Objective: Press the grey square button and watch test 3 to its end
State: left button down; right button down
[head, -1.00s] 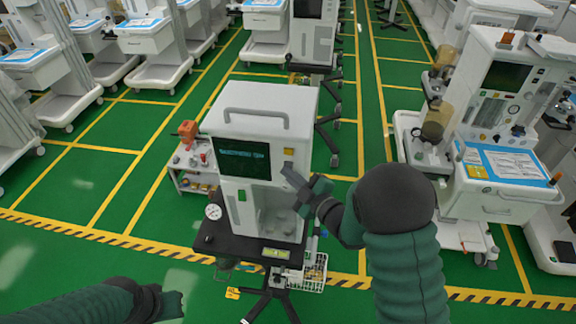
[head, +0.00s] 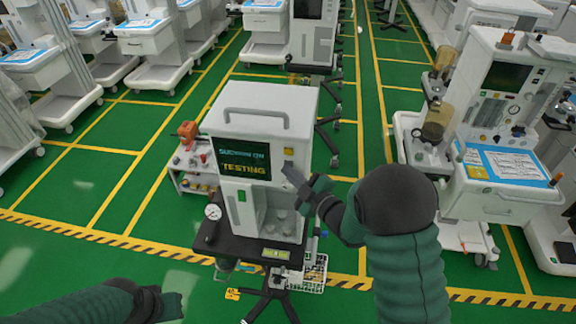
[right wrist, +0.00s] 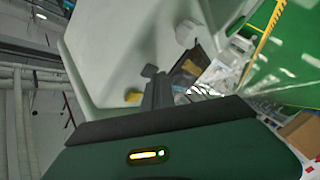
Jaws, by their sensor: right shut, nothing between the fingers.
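A white boxy test unit (head: 262,122) stands on a black-topped wheeled stand. Its dark screen (head: 241,160) reads "SUCTION ON" in pale letters and "TESTING" in yellow. A grey square button (right wrist: 149,71) shows on the pale panel in the right wrist view, beside a yellow part (right wrist: 133,96). My right gripper (head: 289,172) is shut and empty, its tips close to the unit's front upper right. In the right wrist view the fingers (right wrist: 165,88) end beside the grey button; I cannot tell whether they touch it. My left gripper (head: 172,305) is low at the left, away from the unit.
A round gauge (head: 213,212) sits at the stand's left edge. A small cart with an orange item (head: 187,130) stands behind left. A wire basket (head: 314,275) hangs at the lower right. An anaesthesia cart (head: 508,165) stands right. Green floor is open at the left.

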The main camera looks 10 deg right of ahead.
jog(key=shift+s+a, duration=0.25)
jog(key=shift+s, duration=0.5)
jog(key=s, duration=0.1)
jog(key=s+a+b, duration=0.1)
jog(key=s, duration=0.1)
jog(key=s+a, duration=0.1)
jog(key=shift+s, duration=0.3)
jog(key=shift+f+b, duration=0.1)
jog(key=shift+b, duration=0.2)
